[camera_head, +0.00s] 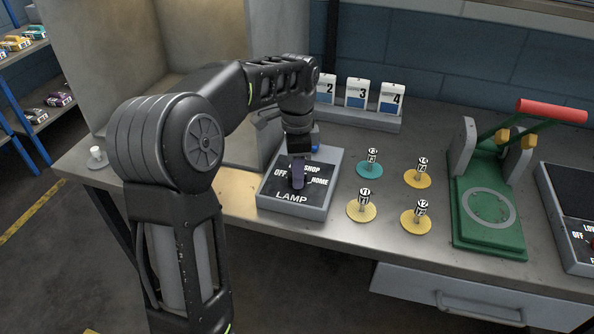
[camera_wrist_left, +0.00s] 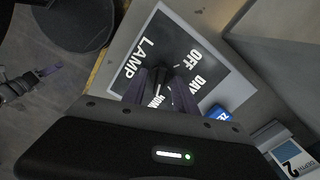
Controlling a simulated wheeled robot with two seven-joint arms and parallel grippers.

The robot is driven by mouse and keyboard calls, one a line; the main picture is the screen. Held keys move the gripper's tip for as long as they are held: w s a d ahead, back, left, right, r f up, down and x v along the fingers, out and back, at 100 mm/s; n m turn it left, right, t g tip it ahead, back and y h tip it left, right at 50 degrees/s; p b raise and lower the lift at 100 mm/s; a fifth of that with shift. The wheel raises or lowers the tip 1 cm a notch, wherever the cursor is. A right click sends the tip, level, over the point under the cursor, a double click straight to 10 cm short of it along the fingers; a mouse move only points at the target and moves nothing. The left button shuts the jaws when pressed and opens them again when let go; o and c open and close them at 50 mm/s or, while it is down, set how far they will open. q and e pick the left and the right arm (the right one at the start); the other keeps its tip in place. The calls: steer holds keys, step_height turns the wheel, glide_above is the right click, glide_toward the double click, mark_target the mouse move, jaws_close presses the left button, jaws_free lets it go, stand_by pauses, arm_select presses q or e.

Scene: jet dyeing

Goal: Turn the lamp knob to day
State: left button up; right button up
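The lamp panel (camera_head: 327,163) is a grey box with a black face on the bench, marked OFF, SHOP, HOME and LAMP in the head view. The wrist view shows the same panel (camera_wrist_left: 202,20) with OFF, DAY and part of HOME readable. My left gripper (camera_head: 297,180) points down over the middle of the panel and hides most of the knob there. In the left wrist view its two fingers (camera_wrist_left: 162,88) stand either side of the dark knob (camera_wrist_left: 163,74). I cannot tell whether they press on it. The knob's exact setting is unclear. My right gripper is out of view.
A rack of white numbered cards (camera_head: 357,115) stands behind the panel. Several yellow and teal discs with numbered pegs (camera_head: 417,179) lie to its right, then a green press with a red handle (camera_head: 551,111). A tall beige booth (camera_head: 100,50) is at the left.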

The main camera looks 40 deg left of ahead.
arm_select(q)
jaws_close()
stand_by(0.4)
